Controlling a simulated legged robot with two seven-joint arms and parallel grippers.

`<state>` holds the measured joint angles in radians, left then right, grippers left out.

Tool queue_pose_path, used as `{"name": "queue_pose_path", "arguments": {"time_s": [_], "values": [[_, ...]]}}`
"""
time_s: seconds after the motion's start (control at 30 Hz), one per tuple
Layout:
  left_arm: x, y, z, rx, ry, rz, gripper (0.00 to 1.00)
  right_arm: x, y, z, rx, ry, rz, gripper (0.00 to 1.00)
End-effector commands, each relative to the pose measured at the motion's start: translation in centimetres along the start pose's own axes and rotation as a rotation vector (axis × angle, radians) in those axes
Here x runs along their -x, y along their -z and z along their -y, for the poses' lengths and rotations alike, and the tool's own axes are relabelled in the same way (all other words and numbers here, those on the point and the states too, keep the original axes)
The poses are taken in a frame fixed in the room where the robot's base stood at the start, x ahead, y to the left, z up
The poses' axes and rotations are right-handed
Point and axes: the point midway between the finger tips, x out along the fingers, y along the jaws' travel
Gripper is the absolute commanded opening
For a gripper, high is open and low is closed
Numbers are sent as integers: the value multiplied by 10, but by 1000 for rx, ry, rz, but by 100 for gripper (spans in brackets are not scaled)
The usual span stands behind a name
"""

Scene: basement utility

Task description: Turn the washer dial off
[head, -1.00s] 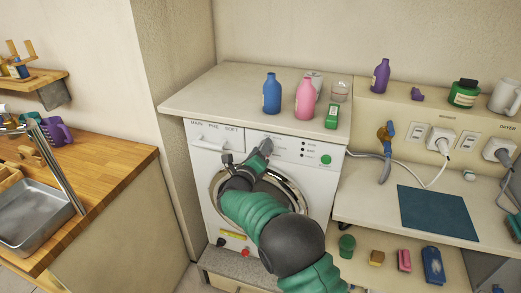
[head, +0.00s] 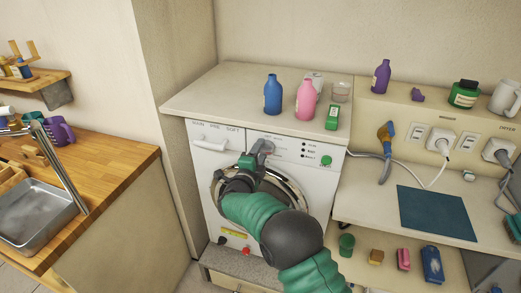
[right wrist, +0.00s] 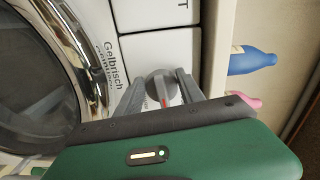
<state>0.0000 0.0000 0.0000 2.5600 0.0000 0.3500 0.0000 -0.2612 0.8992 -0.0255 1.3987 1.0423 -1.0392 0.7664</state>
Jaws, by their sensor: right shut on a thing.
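The white washer (head: 205,165) stands under the counter, with its control panel along the top front. Its grey dial (right wrist: 160,88), with a red mark, shows in the right wrist view. My right gripper (right wrist: 159,92) has one finger on each side of the dial and is shut on it. In the head view the right gripper (head: 262,149) is at the panel above the round door and covers most of the dial. The dial's position markings cannot be read. My left gripper is not in view.
Blue (head: 272,95) and pink (head: 305,98) bottles and a green box (head: 332,117) stand on the counter (head: 215,95) above the washer. The chrome-rimmed door (head: 295,190) lies just below my gripper. A shelf is at the right.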

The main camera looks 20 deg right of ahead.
Motion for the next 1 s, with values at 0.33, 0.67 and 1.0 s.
{"name": "queue_pose_path", "arguments": {"time_s": [0.33, 0.67, 1.0], "values": [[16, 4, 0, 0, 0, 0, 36, 2, -1, -9, 330, -12, 7, 5], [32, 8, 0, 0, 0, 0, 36, 2, 1, -13, 644, -12, 9, 4], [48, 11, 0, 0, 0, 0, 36, 2, 5, -16, 966, -10, 10, 4]]}}
